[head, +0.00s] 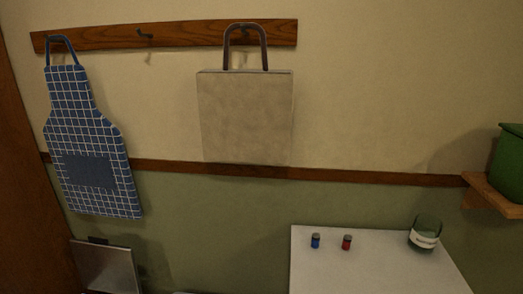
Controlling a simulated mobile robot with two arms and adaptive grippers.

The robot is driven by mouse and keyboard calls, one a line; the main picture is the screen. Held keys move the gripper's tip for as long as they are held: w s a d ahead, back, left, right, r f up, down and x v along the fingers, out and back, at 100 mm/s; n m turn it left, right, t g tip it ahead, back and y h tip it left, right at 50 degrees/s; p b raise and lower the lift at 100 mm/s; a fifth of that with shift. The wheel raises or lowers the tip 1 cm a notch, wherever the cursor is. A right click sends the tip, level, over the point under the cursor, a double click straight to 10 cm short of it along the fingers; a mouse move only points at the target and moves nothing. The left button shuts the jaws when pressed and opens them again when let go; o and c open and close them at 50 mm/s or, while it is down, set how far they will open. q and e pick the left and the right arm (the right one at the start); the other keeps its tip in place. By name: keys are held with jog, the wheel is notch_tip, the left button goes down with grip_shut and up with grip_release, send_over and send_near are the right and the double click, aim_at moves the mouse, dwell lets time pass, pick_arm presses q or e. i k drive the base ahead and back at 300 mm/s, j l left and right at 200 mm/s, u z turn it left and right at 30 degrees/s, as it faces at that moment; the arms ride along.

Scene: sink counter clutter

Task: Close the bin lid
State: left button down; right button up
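A flat silvery panel (107,268) with a small dark tab at its top edge stands at the lower left, below the apron. It may be the raised lid of the bin, but its lower part is cut off by the frame and no bin body shows, so I cannot tell. Neither of my grippers is in view.
A blue checked apron (88,135) and a beige bag (246,115) hang from a wooden hook rail (180,37). A green container (508,163) sits on a wooden shelf (490,191).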

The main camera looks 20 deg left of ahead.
aim_at(102, 266)
jog(key=u, duration=2.05)
